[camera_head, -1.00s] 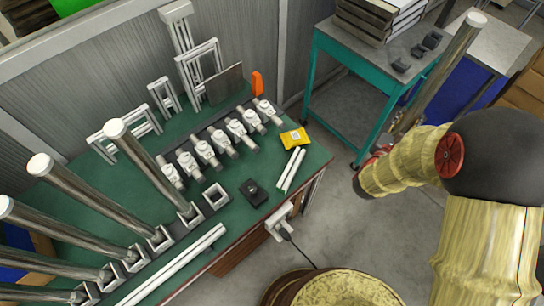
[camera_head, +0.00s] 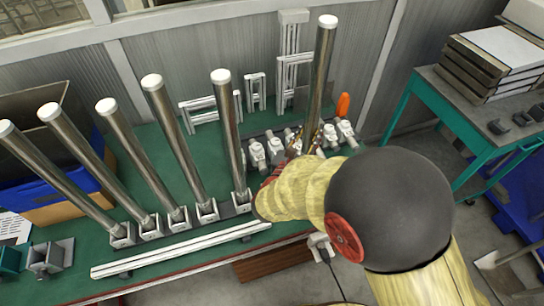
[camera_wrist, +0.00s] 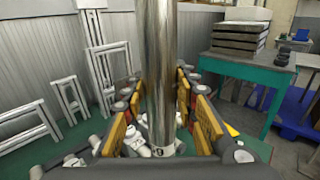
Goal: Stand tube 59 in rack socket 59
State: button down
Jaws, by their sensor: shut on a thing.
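A long polished metal tube with a white cap (camera_head: 321,70) stands nearly upright in my gripper (camera_head: 304,143), above the back right of the green bench. In the wrist view the tube (camera_wrist: 157,60) runs between the yellow-padded fingers of my gripper (camera_wrist: 160,95), which are shut on it. A label at its lower end is only partly legible, with a 9 showing. Several similar tubes lean in a row of rack sockets (camera_head: 207,210); the rightmost tube (camera_head: 229,130) is closest to my arm. My arm hides the rack's right end, so the empty socket is not visible.
Several grey-white fittings (camera_head: 257,153) stand on the bench (camera_head: 165,140) under and beside the held tube. White frames (camera_head: 210,108) stand along the wall. White rails (camera_head: 180,250) lie along the front edge. A teal cart (camera_head: 455,118) stands at right.

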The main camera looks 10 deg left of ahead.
jog(key=s+a+f+b, duration=0.3)
jog(key=s+a, duration=0.4)
jog(key=a, duration=0.3)
notch_tip(320, 180, down, 5)
jog(key=b, duration=0.4)
jog(key=shift+f, duration=0.1)
jog(key=shift+s, duration=0.1)
dwell(1.2)
jog(key=shift+f, duration=0.65)
dwell(0.5)
jog(key=c, duration=1.7)
grip_release()
jog(key=shift+f, duration=0.1)
